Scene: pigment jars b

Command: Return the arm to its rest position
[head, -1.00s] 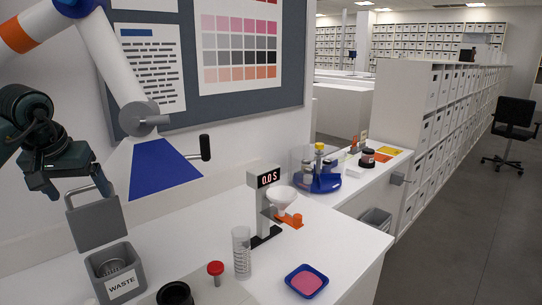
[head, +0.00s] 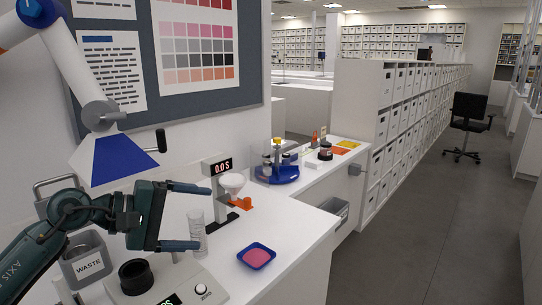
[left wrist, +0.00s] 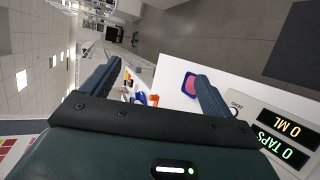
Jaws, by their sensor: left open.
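My left gripper (head: 205,217) is dark green with two blue fingers. In the head view it is spread wide and empty, held above the white counter in front of a clear ribbed cylinder (head: 197,240). In the left wrist view my left gripper (left wrist: 157,70) shows both fingers far apart with nothing between them. My left arm comes in from the lower left. My right gripper is in neither view.
A grey waste bin (head: 88,262) and a scale (head: 198,290) with a black ring (head: 135,277) are near the arm. A timer stand with funnel (head: 232,182), a blue tray (head: 257,256) and a blue carousel (head: 276,174) stand farther along.

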